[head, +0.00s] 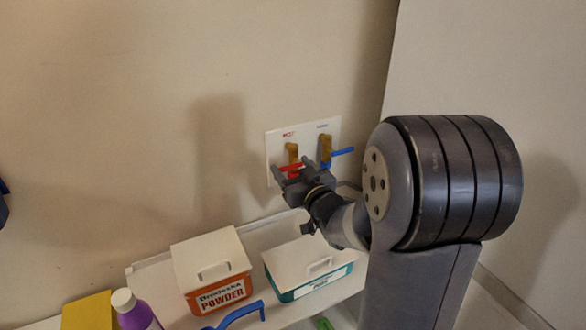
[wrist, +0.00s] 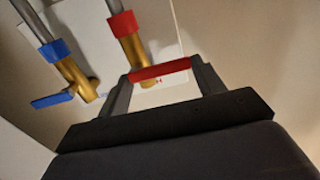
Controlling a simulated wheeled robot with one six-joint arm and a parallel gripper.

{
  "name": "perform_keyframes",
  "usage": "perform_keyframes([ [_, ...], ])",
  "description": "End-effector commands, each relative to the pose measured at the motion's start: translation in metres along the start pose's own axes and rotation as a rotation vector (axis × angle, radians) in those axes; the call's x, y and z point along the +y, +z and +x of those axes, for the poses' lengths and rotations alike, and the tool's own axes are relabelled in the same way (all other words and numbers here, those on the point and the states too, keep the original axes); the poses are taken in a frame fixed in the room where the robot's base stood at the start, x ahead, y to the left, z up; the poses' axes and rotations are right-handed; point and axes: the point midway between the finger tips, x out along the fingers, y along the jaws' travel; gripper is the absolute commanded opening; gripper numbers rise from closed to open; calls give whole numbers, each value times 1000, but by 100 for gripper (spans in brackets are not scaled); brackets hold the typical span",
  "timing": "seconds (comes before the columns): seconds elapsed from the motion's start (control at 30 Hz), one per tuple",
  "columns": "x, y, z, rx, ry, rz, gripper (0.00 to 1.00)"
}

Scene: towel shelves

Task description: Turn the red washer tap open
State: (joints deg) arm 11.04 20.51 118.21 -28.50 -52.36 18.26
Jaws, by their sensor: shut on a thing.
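The red washer tap has a brass body (head: 292,151) with a red lever (head: 291,168), low on a white wall plate. In the wrist view the red lever (wrist: 160,70) lies crosswise between my two fingers, below the brass body (wrist: 133,47) with its red collar. My gripper (head: 287,177) is shut on the red lever, also seen in the wrist view (wrist: 162,78). In the head view the gripper hides part of the lever.
A blue-lever tap (head: 325,148) stands close to the right of the red one; its lever (head: 342,152) sticks out to the right. Below are an orange powder box (head: 218,285), a teal box (head: 310,270) and a purple bottle (head: 137,315). The wall left of the plate is clear.

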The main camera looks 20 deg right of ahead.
Motion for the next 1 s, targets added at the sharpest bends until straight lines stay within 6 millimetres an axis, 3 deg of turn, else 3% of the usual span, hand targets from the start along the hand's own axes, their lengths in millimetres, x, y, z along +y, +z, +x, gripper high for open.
perform_keyframes([
  [0.37,-1,9,0,4,-1,-126,42],
  [1.0,2,26,0,2,-1,-708,42],
])
